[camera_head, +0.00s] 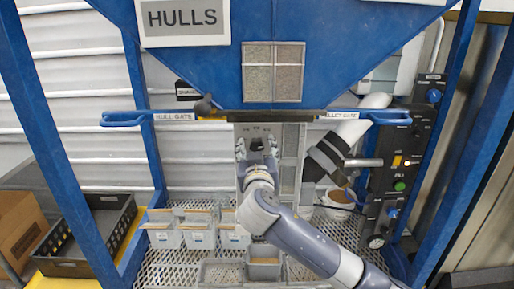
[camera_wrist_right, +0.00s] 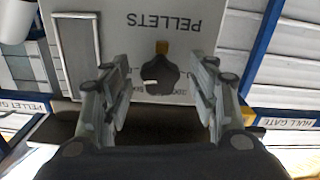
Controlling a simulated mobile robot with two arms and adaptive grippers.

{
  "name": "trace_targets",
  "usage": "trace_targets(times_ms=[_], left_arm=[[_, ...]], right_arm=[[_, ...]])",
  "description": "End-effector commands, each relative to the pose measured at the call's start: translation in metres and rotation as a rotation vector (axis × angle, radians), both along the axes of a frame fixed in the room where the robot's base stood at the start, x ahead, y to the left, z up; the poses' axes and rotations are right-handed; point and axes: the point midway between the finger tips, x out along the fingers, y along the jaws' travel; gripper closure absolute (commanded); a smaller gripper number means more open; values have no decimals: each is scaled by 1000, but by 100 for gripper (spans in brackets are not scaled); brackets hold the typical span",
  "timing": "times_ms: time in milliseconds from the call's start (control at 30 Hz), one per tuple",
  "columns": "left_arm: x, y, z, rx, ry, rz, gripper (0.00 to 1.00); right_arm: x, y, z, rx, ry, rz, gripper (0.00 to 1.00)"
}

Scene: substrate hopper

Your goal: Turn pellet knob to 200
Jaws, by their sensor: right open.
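The pellet knob (camera_wrist_right: 161,78) is a dark lobed dial on a white panel (camera_wrist_right: 130,25) lettered PELLETS, upside down in the right wrist view. A pale pointer mark shows on the knob's left side and a yellow mark above it. Small scale print beside it is too blurred to read. My right gripper (camera_wrist_right: 160,98) is open, with one finger on each side of the knob and visible gaps to it. In the head view my right gripper (camera_head: 257,150) is in front of the panel (camera_head: 290,150) under the hopper and hides most of the knob. My left gripper is not seen.
Blue gate handles stand out at left (camera_head: 124,118) and right (camera_head: 390,117). A dark control box (camera_head: 402,165) with buttons is at right. Several small bins (camera_head: 199,235) stand on the perforated shelf (camera_head: 165,268). A black crate (camera_head: 88,235) is at lower left.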

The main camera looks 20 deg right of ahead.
Motion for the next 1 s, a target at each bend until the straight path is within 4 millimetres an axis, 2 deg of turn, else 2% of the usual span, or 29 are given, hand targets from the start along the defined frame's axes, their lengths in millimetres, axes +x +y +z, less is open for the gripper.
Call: trace_targets(times_ms=[67,100,267,300,667,1000], left_arm=[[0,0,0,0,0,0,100],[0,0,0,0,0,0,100],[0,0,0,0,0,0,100],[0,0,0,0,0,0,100],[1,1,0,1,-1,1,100],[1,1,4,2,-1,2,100]], right_arm=[[0,0,0,0,0,0,46],[0,0,0,0,0,0,50],[0,0,0,0,0,0,86],[0,0,0,0,0,0,90],[0,0,0,-32,10,0,90],[0,0,0,-240,71,-1,90]])
